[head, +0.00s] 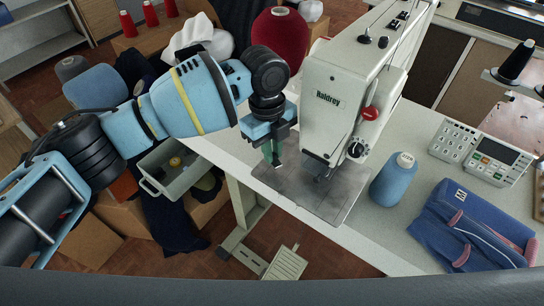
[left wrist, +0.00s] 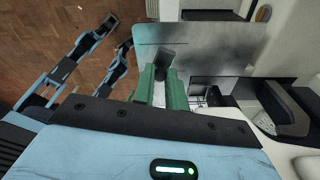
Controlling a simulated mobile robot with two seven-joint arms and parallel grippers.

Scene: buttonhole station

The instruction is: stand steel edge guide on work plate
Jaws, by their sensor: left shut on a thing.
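My left gripper (head: 272,152) points down at the left edge of the sewing machine's work plate (head: 335,205), a smooth grey metal sheet. Its green fingers are shut on the steel edge guide (left wrist: 164,58), a small dark grey piece that shows between and just beyond the fingertips in the left wrist view. The fingers hide most of the guide. In that view the guide overlaps the work plate (left wrist: 220,40); I cannot tell whether it touches. The gripper also shows in the left wrist view (left wrist: 162,80). My right gripper is not in view.
The white sewing machine head (head: 330,95) rises just right of my gripper. A blue thread cone (head: 394,180), folded blue garment (head: 470,230) and keypad (head: 481,152) occupy the table's right. A grey bin (head: 172,172) sits lower left. The table's front strip is clear.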

